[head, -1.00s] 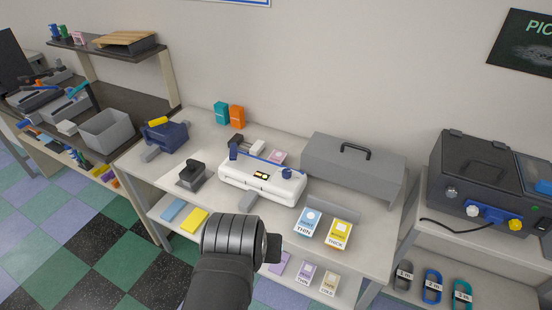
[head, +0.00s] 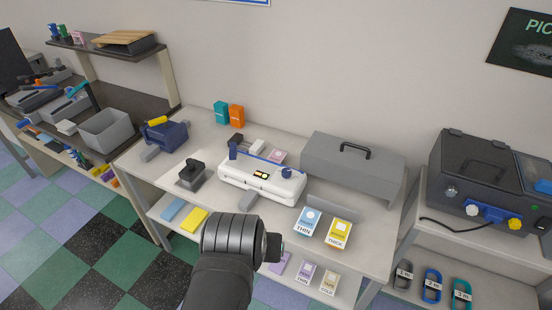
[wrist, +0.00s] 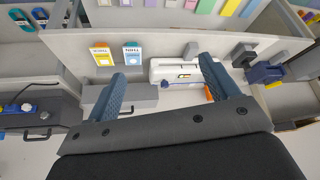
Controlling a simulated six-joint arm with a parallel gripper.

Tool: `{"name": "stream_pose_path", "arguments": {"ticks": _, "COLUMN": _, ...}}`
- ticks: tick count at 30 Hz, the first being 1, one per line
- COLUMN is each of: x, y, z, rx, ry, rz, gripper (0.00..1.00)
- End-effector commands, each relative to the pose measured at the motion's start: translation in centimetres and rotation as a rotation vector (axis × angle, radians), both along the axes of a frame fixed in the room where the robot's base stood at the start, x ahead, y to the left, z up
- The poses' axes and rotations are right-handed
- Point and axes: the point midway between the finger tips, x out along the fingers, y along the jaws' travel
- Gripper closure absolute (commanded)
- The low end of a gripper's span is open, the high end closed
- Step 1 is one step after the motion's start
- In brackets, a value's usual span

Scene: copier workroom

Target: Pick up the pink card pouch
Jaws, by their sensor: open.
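A small pink flat item (head: 277,156), which looks like the pink card pouch, lies on the table behind the white laminator (head: 262,180). The laminator's body hides part of it. In the wrist view I cannot make the pink item out behind the laminator (wrist: 180,70). My gripper (wrist: 163,72) is open and empty in the wrist view, its two blue fingers spread above the table. In the head view my dark wrist hangs in front of the table's front edge, and the fingers cannot be made out there.
A blue THIN pack (head: 308,221) and a yellow THICK pack (head: 338,233) stand right of the laminator. A grey box with a handle (head: 353,165) is at the back right. A black stamp-like tool (head: 191,174) and a blue punch (head: 168,137) are at the left. Packs lie on the lower shelf.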

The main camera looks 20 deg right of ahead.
Motion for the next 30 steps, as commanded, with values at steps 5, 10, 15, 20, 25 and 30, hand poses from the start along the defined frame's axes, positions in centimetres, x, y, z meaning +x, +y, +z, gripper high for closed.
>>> {"name": "stream_pose_path", "arguments": {"ticks": 5, "x": 0.0, "y": 0.0, "z": 0.0, "rx": 0.0, "ry": 0.0, "rz": 0.0, "gripper": 0.2}}
{"name": "stream_pose_path", "arguments": {"ticks": 10, "x": 1.2, "y": -0.8, "z": 1.3, "rx": 0.005, "ry": 0.015, "rz": -0.018, "gripper": 0.2}}
{"name": "stream_pose_path", "arguments": {"ticks": 15, "x": 4.5, "y": -3.0, "z": 4.1, "rx": 0.016, "ry": 0.051, "rz": -0.066, "gripper": 0.2}}
{"name": "stream_pose_path", "arguments": {"ticks": 20, "x": 8.5, "y": -5.5, "z": 6.3, "rx": 0.028, "ry": 0.08, "rz": -0.113, "gripper": 0.2}}
{"name": "stream_pose_path", "arguments": {"ticks": 25, "x": 13.3, "y": -7.9, "z": 7.6, "rx": 0.044, "ry": 0.103, "rz": -0.158, "gripper": 0.2}}
{"name": "stream_pose_path", "arguments": {"ticks": 30, "x": 18.5, "y": -10.1, "z": 7.7, "rx": 0.06, "ry": 0.119, "rz": -0.197, "gripper": 0.2}}
